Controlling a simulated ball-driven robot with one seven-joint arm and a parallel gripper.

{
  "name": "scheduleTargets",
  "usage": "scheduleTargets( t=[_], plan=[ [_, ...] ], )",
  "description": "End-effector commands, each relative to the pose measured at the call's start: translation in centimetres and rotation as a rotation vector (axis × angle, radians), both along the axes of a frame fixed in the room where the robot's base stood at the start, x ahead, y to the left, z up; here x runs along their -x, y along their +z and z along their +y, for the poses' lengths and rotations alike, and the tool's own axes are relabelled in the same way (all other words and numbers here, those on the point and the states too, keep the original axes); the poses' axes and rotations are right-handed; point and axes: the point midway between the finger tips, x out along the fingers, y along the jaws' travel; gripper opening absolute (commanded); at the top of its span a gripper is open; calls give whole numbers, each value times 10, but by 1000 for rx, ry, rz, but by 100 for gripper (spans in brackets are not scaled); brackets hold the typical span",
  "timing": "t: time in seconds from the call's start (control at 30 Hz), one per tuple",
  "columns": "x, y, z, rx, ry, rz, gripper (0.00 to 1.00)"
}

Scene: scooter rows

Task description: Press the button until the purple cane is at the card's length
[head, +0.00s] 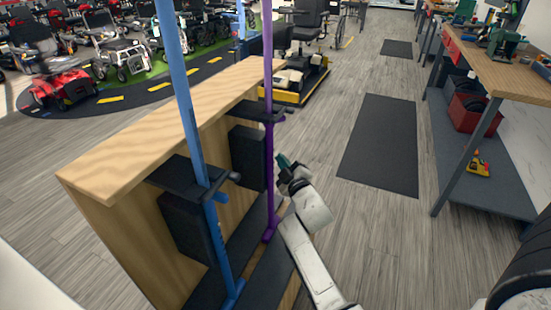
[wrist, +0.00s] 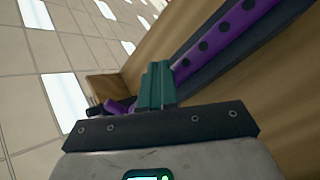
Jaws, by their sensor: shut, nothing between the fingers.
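The purple cane (head: 268,75) stands upright on the right end of a wooden stand, passing through a dark bracket (head: 255,111). Its foot is near the stand's base. In the wrist view the purple cane (wrist: 222,37) runs diagonally at upper right, with a row of dark holes facing me. My gripper (head: 283,160), with teal fingers, is just right of the cane, below the bracket; it also shows in the wrist view (wrist: 158,68), fingers together and empty. I cannot tell whether it touches the cane. I cannot make out the button or a card.
A blue cane (head: 190,110) stands in a similar bracket to the left on the wooden stand (head: 160,115). A workbench (head: 495,75) with tools and a red bin is at right. A dark mat (head: 380,145) lies on the open floor between. Scooters fill the back left.

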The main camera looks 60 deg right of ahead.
Motion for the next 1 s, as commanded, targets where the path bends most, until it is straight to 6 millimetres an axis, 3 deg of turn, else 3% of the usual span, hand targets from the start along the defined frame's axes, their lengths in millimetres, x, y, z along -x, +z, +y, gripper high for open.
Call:
scheduleTargets(
  t=[1.0],
  plan=[
    [-3, 5, 2, 3, 5, -3, 0]
  ],
)
